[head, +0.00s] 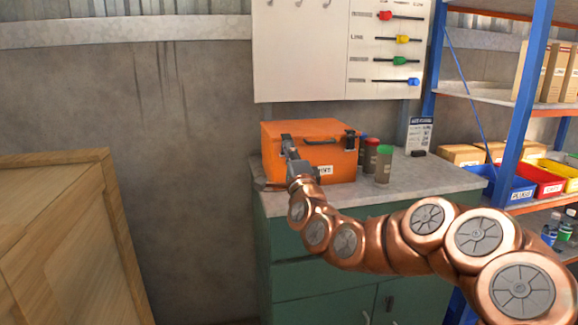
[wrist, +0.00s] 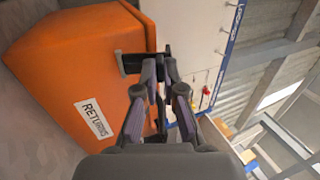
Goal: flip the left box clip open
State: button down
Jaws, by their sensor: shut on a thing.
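The orange box (head: 314,130) stands on the grey counter top, its lid closed. In the wrist view the box (wrist: 75,60) fills the left side, with a white RETURNS label (wrist: 93,119) on its front. My gripper (wrist: 160,72) is shut on this clip. The right clip (head: 350,139) is black and sits at the front right.
Several capped jars, one with a green lid (head: 384,163), stand close to the box's right. A blue-framed shelf (head: 525,110) with bins is at the right. A wooden crate (head: 60,230) is at the left. A white board (head: 345,50) hangs behind.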

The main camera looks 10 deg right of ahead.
jog(key=t+b, duration=0.1)
jog(key=b, duration=0.2)
jog(key=f+t+b, duration=0.1)
jog(key=t+b, duration=0.1)
jog(key=b, duration=0.1)
jog(key=f+t+b, duration=0.1)
jog(key=b, duration=0.2)
jog(key=shift+s+f, duration=0.2)
jog(key=shift+s, duration=0.15)
jog(key=shift+r+t, duration=0.1)
jog(key=shift+t, duration=0.3)
jog(key=c, duration=1.3)
grip_release()
jog(key=shift+s, duration=0.1)
jog(key=shift+v, duration=6)
